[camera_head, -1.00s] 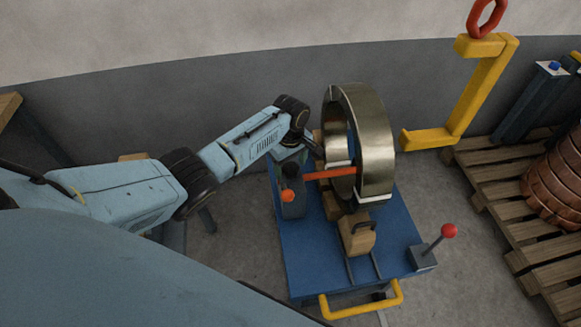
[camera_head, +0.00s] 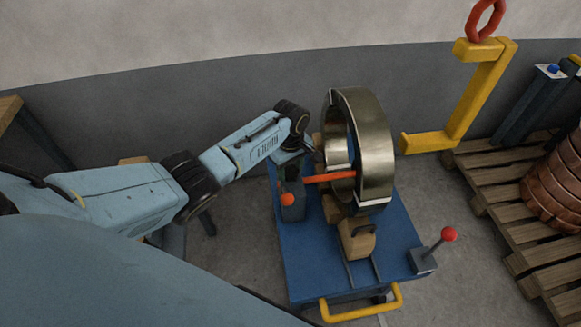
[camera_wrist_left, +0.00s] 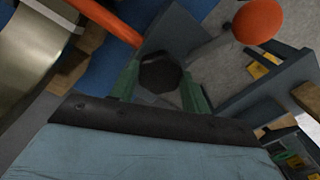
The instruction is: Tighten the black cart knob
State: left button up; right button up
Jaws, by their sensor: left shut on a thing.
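The black knob (camera_wrist_left: 160,74) is a dark, many-sided disc in the left wrist view. My left gripper (camera_wrist_left: 160,84) has its green fingers on either side of it and is shut on it. In the head view my left gripper (camera_head: 290,156) reaches down at the cart's far left side, beside the coil, and the knob is hidden there. The blue cart (camera_head: 305,262) carries a large brass-coloured coil (camera_head: 374,150) standing on edge. My right gripper is not in view.
An orange bar (camera_head: 328,178) lies across the coil's opening, close to my left gripper. An orange ball (camera_head: 288,199) and a red-topped lever (camera_head: 448,234) stand on the cart. A yellow hook (camera_head: 465,95) and pallet (camera_head: 495,200) are at the right.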

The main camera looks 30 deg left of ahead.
pick_arm(q)
jog(key=shift+r+m+p, duration=0.1)
jog(key=shift+m+p, duration=0.55)
jog(key=shift+m, duration=0.35)
jog(key=shift+m+p, duration=0.4)
jog(key=shift+m, duration=0.9)
jog(key=shift+m+p, duration=0.5)
jog(key=shift+m, duration=0.4)
jog(key=m, duration=0.3)
jog(key=shift+m+p, duration=0.3)
jog(key=shift+p, duration=0.05)
jog(key=m, duration=0.6)
jog(key=shift+p, duration=0.3)
jog(key=m, duration=0.5)
jog(key=shift+m, duration=0.4)
jog(key=m, duration=0.4)
jog(key=shift+m, duration=0.3)
jog(key=m, duration=0.4)
jog(key=shift+b, duration=0.4)
jog(key=shift+m+b, duration=0.3)
jog(key=shift+m, duration=2.2)
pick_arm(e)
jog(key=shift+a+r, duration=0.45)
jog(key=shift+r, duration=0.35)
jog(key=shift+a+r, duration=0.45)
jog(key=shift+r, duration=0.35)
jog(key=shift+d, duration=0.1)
pick_arm(q)
jog(key=o, duration=1)
